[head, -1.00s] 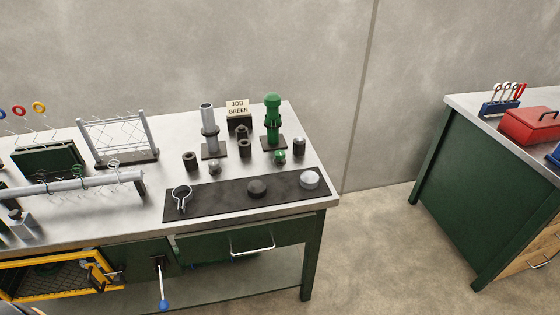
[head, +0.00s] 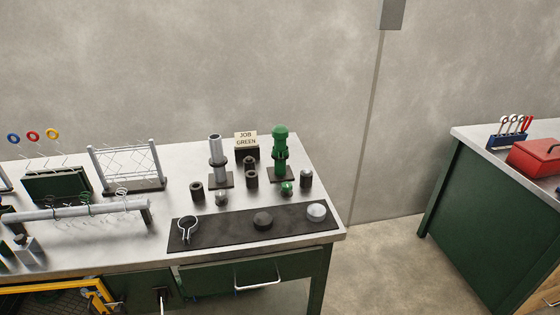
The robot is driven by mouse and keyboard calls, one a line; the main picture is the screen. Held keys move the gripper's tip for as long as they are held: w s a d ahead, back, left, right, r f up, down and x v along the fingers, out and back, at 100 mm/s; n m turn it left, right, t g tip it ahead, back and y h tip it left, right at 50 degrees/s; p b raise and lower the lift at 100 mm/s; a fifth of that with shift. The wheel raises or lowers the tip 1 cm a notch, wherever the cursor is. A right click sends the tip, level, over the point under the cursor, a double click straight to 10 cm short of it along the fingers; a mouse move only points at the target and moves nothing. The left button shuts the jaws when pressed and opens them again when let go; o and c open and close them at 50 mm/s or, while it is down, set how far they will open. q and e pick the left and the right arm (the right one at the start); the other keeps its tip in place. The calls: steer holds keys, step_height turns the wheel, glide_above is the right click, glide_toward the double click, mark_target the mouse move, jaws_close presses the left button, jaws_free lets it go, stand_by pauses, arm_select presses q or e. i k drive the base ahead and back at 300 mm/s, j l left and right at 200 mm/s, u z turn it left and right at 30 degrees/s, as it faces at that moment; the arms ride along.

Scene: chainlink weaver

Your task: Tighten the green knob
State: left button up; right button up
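A small green knob (head: 287,188) sits on the metal workbench, in front of a green post (head: 280,150) with a domed top and a dark collar. The post stands upright on a dark base plate. A sign (head: 246,140) reading "JOB GREEN" stands on a dark block to its left. A grey post (head: 216,158) with a similar collar stands further left, with a small grey knob (head: 221,198) in front of it. I cannot tell whether either knob is attached to anything. Neither of my grippers is in view.
A dark mat (head: 190,246) on the bench front holds a ring clamp (head: 187,229), a black cap (head: 263,221) and a light grey cap (head: 317,211). Several dark cylinders stand around the posts. A wire rack (head: 127,166) is at left. A second bench with a red toolbox (head: 537,157) stands right across open floor.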

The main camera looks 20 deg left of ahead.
mark_target(286, 187)
steer(key=i+l+u, duration=0.1)
steer(key=u, duration=0.7)
